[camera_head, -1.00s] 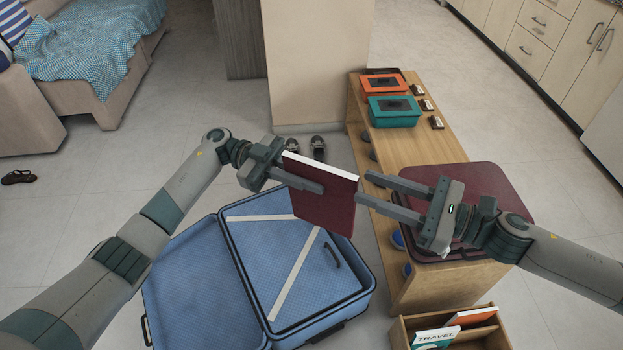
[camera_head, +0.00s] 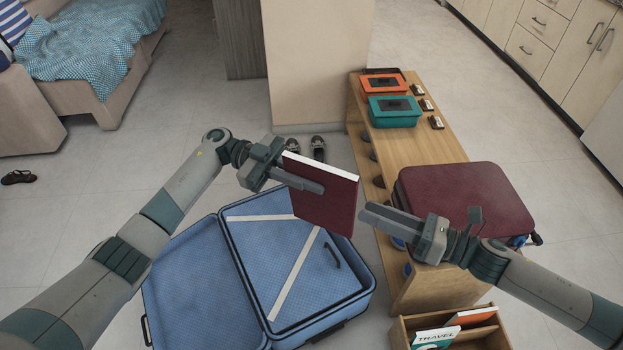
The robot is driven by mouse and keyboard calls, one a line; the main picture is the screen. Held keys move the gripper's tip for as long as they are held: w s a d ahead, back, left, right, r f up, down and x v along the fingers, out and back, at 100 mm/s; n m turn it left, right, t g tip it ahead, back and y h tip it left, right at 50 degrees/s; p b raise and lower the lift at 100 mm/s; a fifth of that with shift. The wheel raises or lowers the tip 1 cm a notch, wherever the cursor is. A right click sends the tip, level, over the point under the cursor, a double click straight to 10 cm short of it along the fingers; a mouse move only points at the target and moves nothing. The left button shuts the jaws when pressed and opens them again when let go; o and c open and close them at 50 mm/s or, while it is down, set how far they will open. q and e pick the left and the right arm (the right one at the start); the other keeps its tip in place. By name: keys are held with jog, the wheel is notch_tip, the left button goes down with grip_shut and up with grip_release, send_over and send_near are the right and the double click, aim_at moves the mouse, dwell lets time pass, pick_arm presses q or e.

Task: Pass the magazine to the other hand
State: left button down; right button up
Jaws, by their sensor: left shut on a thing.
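The magazine (camera_head: 333,207) is dark red with a white page edge along its top. It is held upright in the air above the right part of the open suitcase. My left gripper (camera_head: 305,183) is shut on its left side, with one finger across its front face. My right gripper (camera_head: 366,216) is just right of the magazine, pointing left at its lower right edge. A narrow gap seems to part them. The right fingers line up one over the other in this view, so their opening is hidden.
The open blue suitcase (camera_head: 185,290) lies on the floor below. A wooden bench (camera_head: 436,147) at right bears a dark red case (camera_head: 466,193), a teal box (camera_head: 394,112) and an orange box (camera_head: 385,88). A wooden holder (camera_head: 401,335) with magazines stands at the bottom right.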

jog(key=w+d+f+m+t+h, duration=0.2)
jog(key=w+f+m+h, duration=0.1)
jog(key=f+m, duration=0.4)
jog(key=w+d+f+m+t+h, duration=0.1)
jog(key=w+f+m+t+h, duration=0.15)
jog(key=f+m, duration=0.5)
jog(key=s+d+f+m+h, duration=0.2)
jog(key=f+m+h, duration=0.1)
jog(key=f+m, duration=0.3)
jog(key=s+d+f+m+h, duration=0.15)
jog(key=f+m, duration=0.25)
jog(key=f, duration=0.4)
jog(key=s+a+f+m+g+h, duration=0.1)
jog(key=s+f+m+g+h, duration=0.3)
jog(key=s+f+m, duration=1.2)
jog(key=s+f+g, duration=0.4)
jog(key=s+f, duration=0.4)
jog(key=s, duration=0.1)
jog(key=shift+s+a+h, duration=0.25)
jog(key=shift+a+h, duration=0.05)
jog(key=shift+a, duration=0.05)
pick_arm(q)
jog(key=shift+d, duration=0.1)
